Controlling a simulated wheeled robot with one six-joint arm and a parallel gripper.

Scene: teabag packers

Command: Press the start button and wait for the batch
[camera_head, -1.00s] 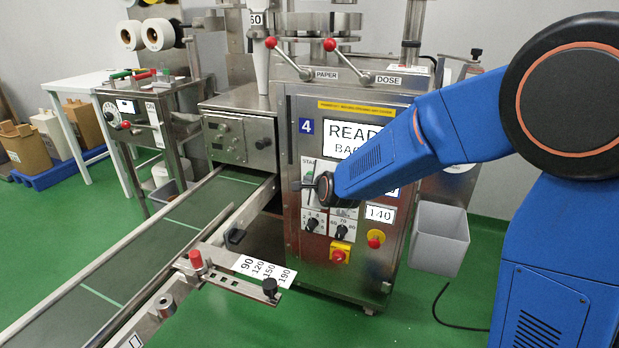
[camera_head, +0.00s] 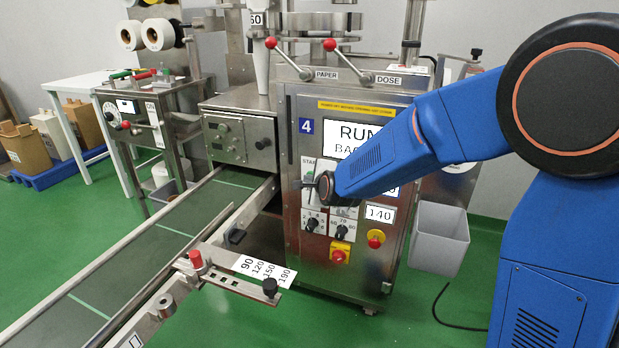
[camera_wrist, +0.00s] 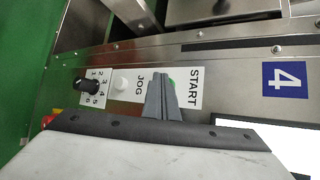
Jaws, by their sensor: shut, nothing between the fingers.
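The packing machine (camera_head: 300,260) carries a display (camera_head: 360,137) that reads "RUN" on its top line. The green start button (camera_wrist: 172,84) shows in the wrist view beside the "START" label, mostly hidden behind the fingertips. My gripper (camera_wrist: 160,80) is shut and empty, its fingertips at the start button; I cannot tell whether they touch it. In the head view my gripper (camera_head: 304,186) reaches the "START" plate from the right. The white jog button (camera_wrist: 121,83) sits beside the "JOG" label.
The green conveyor (camera_head: 150,255) runs from the machine to the lower left, with no teabags visible on it. A rail with a red knob (camera_head: 195,258) juts out in front. A red emergency button (camera_head: 339,255) sits low on the panel.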

